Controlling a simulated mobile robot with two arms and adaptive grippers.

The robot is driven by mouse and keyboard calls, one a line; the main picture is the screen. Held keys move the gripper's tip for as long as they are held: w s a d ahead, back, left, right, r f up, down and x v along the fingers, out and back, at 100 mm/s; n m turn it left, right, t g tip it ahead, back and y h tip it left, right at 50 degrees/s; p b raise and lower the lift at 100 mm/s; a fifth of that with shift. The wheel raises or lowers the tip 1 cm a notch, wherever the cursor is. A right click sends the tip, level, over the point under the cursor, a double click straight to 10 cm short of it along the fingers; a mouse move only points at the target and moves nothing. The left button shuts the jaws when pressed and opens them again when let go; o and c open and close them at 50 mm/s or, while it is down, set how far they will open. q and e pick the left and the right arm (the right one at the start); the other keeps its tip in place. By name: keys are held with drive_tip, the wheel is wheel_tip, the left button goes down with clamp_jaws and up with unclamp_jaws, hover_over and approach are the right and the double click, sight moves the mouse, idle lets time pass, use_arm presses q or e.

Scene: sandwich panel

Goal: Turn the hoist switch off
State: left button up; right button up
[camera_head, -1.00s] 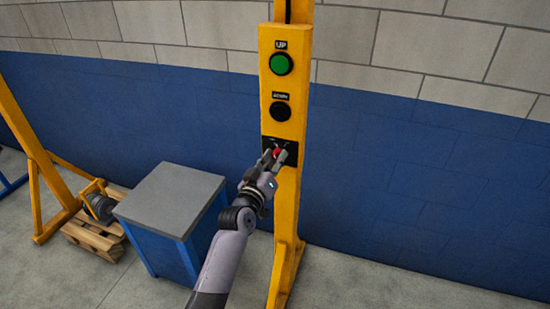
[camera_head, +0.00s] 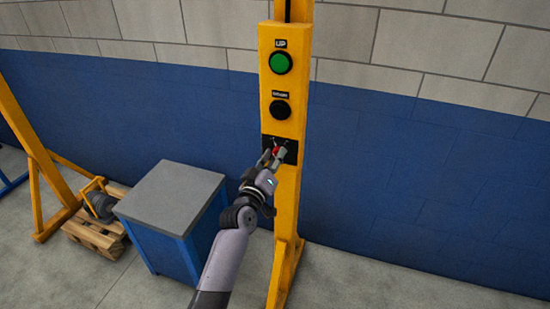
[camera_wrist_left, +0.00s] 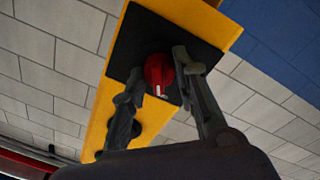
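The hoist switch is a red rotary knob (camera_head: 276,150) on a black plate (camera_head: 291,146), low on the yellow control post. In the left wrist view the knob (camera_wrist_left: 158,71) has a white mark on its lower part. My left gripper (camera_head: 274,156) is at the knob, with one finger on each side. My right gripper is not in view.
Above the switch are a green UP button (camera_head: 280,63) and a black button (camera_head: 280,109) on the yellow post (camera_head: 287,205). A blue cabinet with a grey top (camera_head: 172,193) stands left of my arm. A wooden pallet (camera_head: 92,238) lies farther left. Floor at right is clear.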

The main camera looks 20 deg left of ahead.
use_arm(q)
drive_tip(key=o, duration=0.4)
drive_tip(key=s, duration=1.2)
drive_tip(key=shift+a+f, duration=0.4)
